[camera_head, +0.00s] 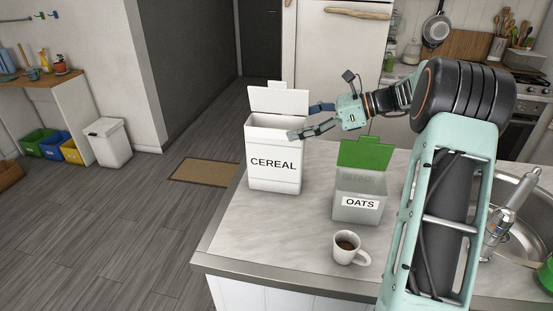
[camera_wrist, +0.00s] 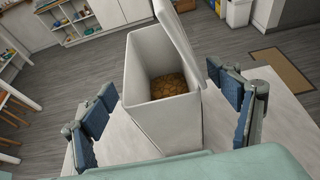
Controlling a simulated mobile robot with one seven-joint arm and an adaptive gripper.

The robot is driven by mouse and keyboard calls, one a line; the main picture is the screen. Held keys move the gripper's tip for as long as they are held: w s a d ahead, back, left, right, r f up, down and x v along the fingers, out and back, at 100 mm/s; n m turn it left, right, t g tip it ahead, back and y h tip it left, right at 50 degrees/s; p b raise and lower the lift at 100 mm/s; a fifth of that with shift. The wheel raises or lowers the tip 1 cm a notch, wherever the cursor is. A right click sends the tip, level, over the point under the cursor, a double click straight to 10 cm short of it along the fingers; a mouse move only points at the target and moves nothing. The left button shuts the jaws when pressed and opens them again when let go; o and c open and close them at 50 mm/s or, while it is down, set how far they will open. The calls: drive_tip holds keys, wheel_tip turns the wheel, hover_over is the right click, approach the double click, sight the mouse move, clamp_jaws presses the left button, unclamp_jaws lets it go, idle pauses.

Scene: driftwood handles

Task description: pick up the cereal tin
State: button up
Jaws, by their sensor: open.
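The cereal tin (camera_head: 273,172) is a tall white box marked CEREAL, standing upright near the counter's far left edge with its lid open. In the wrist view the tin (camera_wrist: 160,122) shows brown cereal inside. My gripper (camera_head: 300,122) is open at the tin's upper right side. In the wrist view its two blue-padded fingers (camera_wrist: 165,112) stand apart, one on each side of the tin. The left finger seems close to the tin's wall; I cannot tell if either touches.
An OATS tin (camera_head: 360,195) with a raised green lid stands right of the cereal tin. A mug (camera_head: 347,248) of dark drink is in front of it. A sink (camera_head: 520,215) is at the right. The counter (camera_head: 265,235) is bare at front left.

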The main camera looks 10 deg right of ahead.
sight(281, 128)
drive_tip(key=x, duration=0.5)
drive_tip(key=shift+r, duration=0.1)
drive_tip(key=c, duration=2.1)
drive_tip(key=shift+r, duration=0.1)
